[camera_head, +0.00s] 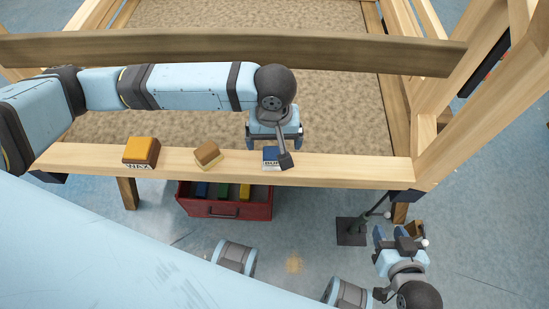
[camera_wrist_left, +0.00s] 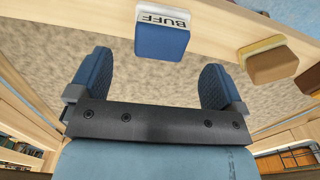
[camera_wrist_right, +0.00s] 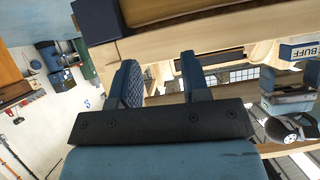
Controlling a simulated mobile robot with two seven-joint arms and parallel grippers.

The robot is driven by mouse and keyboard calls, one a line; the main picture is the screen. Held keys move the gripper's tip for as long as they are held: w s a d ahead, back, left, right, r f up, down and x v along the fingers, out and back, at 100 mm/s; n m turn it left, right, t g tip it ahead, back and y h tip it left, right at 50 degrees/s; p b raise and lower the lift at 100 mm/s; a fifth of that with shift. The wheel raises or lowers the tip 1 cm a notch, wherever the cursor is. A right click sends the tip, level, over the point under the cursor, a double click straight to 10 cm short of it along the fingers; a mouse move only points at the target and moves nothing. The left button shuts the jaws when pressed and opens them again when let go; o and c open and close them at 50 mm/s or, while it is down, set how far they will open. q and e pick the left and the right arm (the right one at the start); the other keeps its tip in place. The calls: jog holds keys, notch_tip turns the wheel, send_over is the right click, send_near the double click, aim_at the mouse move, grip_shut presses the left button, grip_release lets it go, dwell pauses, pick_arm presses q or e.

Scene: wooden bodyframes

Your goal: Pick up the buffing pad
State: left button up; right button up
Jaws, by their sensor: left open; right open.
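The buffing pad (camera_head: 269,154), a blue block with a white layer lettered BUFF, rests on the wooden rail (camera_head: 340,171). My left gripper (camera_head: 274,138) is over the rail's far edge at the pad, partly covering it. In the left wrist view the pad (camera_wrist_left: 162,41) lies ahead of and between the open, empty fingers (camera_wrist_left: 156,62); none visibly grips it. My right gripper (camera_head: 399,236) is open and empty, low at the right near the frame's corner. In the right wrist view its fingers (camera_wrist_right: 160,66) are apart, and the pad (camera_wrist_right: 300,51) shows at the upper right.
A brown block with a tan base (camera_head: 207,154) and an orange-topped block lettered WAX (camera_head: 140,150) sit left of the pad on the rail. A red drawer-like box (camera_head: 225,210) stands below. A dark beam (camera_head: 220,45) crosses the back. A dark stand (camera_head: 351,231) is near my right gripper.

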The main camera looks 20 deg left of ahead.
aim_at(274, 152)
pick_arm(q)
jog(key=shift+s+d+f+b, duration=0.15)
jog(key=shift+f+b, duration=0.2)
jog(key=shift+f, duration=0.7)
jog(key=shift+s+a+f+b, duration=0.15)
jog(key=shift+f+b, duration=0.2)
jog(key=shift+f, duration=0.65)
jog(key=shift+s+d+f+b, duration=0.15)
jog(key=shift+f+b, duration=0.2)
jog(key=shift+f, duration=0.7)
jog(key=shift+r, duration=0.1)
jog(key=c, duration=1)
